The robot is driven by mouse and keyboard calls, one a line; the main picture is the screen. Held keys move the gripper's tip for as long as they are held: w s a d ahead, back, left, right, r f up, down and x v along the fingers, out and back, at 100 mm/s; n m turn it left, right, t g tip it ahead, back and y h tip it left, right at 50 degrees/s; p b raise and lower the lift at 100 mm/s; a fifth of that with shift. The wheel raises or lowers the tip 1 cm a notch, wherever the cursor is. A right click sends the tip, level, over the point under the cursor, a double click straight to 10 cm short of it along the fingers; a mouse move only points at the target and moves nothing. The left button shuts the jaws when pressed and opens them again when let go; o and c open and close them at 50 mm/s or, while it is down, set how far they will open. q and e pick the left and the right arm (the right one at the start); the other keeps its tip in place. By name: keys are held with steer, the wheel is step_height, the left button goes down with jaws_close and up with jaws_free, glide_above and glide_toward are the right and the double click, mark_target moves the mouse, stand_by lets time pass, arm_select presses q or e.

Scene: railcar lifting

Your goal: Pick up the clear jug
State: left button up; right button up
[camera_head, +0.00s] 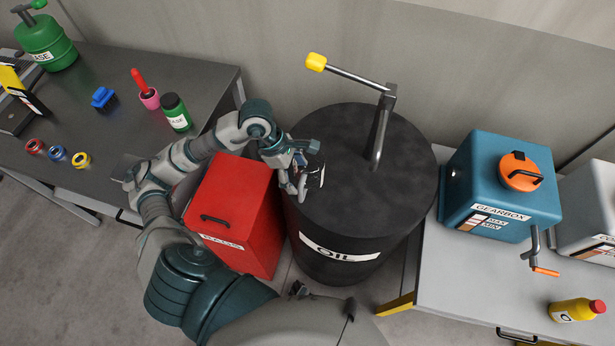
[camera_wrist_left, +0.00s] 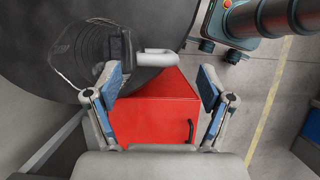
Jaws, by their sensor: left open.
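The clear jug (camera_wrist_left: 80,50) shows in the left wrist view as a see-through, ribbed vessel at the upper left, with a dark part on its right side. It appears tilted against the view, in front of the black oil drum (camera_head: 345,215). In the head view the jug is mostly hidden by my left gripper (camera_head: 300,180), which is at the drum's left edge. My left gripper (camera_wrist_left: 160,85) is open, its two blue-padded fingers wide apart. A light grey bent bar (camera_wrist_left: 158,58) lies just beyond the fingertips, beside the jug. My right gripper is not in view.
A red cabinet (camera_head: 235,200) stands left of the drum. A pump with a yellow-ended handle (camera_head: 316,62) rises from the drum. A dark table (camera_head: 110,135) with bottles is at left. A grey table (camera_head: 450,270) with a blue gearbox (camera_head: 475,175) is at right.

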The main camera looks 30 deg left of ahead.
mark_target(300, 181)
arm_select(q)
steer(key=shift+x, duration=2.35)
steer(key=shift+a+f, duration=0.25)
steer(key=shift+a, duration=0.15)
steer(key=shift+c, duration=1.2)
steer(key=shift+d, duration=0.25)
steer(key=c, duration=0.8)
steer(key=shift+c, duration=0.4)
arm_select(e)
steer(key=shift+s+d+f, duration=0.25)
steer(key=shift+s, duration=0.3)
arm_select(q)
steer(key=shift+r, duration=0.1)
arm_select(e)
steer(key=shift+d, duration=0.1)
